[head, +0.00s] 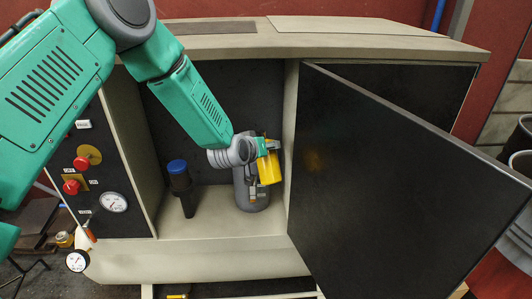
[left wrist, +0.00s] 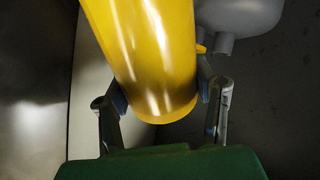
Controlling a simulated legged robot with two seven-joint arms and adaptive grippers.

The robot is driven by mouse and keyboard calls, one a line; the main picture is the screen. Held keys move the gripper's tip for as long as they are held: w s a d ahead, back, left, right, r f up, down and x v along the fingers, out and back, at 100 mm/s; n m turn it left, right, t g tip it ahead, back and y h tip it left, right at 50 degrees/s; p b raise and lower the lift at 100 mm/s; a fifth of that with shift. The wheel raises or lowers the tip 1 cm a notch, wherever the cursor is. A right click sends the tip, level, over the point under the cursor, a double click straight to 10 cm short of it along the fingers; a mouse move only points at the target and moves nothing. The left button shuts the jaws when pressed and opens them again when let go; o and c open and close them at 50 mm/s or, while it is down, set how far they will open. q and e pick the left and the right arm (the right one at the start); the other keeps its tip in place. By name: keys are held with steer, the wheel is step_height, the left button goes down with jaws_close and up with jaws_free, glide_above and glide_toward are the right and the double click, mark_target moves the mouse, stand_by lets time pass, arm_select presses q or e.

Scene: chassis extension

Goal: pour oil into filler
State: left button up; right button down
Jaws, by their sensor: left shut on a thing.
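My left gripper (head: 262,146) reaches into the open cabinet and is shut on a yellow oil container (head: 269,168). In the left wrist view the fingers of my left gripper (left wrist: 165,108) close on both sides of the yellow container (left wrist: 150,50). A grey tank (head: 250,190) stands in the cabinet behind and below the container; a grey rounded body with short stubs (left wrist: 240,15) also shows in the left wrist view. A dark pipe with a blue cap (head: 178,168) stands to its left. I cannot see the container's spout or whether oil flows. My right gripper is not in view.
A black cabinet door (head: 400,190) stands open on the right. The control panel with a red knob (head: 72,187) and a gauge (head: 113,202) is on the left. The cabinet floor (head: 215,226) is clear in front. Bins (head: 521,160) stand at the far right.

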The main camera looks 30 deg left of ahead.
mark_target(257, 133)
arm_select(q)
steer(key=shift+w+a+r, duration=0.3)
steer(key=shift+w, duration=0.35)
steer(key=shift+n+g+h, duration=0.5)
steer(key=shift+g, duration=0.3)
steer(key=w+a, duration=0.2)
steer(key=a, duration=0.1)
steer(key=w+a, duration=0.1)
steer(key=shift+w+a+r, duration=0.2)
steer(key=shift+a+r, duration=0.15)
steer(key=shift+a, duration=0.05)
steer(key=shift+w+a+r+n+g+h+p, duration=0.2)
steer(key=shift+w+r+n+g+h+p, duration=0.1)
steer(key=shift+g+h+p, duration=0.25)
steer(key=shift+w+d+r+n+g+h, duration=0.15)
steer(key=shift+d+r+n+g+h, duration=0.15)
steer(key=shift+g, duration=0.25)
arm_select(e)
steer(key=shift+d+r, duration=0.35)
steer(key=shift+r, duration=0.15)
arm_select(q)
steer(key=shift+a+f, duration=0.1)
steer(key=shift+a, duration=0.35)
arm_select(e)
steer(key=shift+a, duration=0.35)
arm_select(q)
steer(key=shift+d, duration=0.3)
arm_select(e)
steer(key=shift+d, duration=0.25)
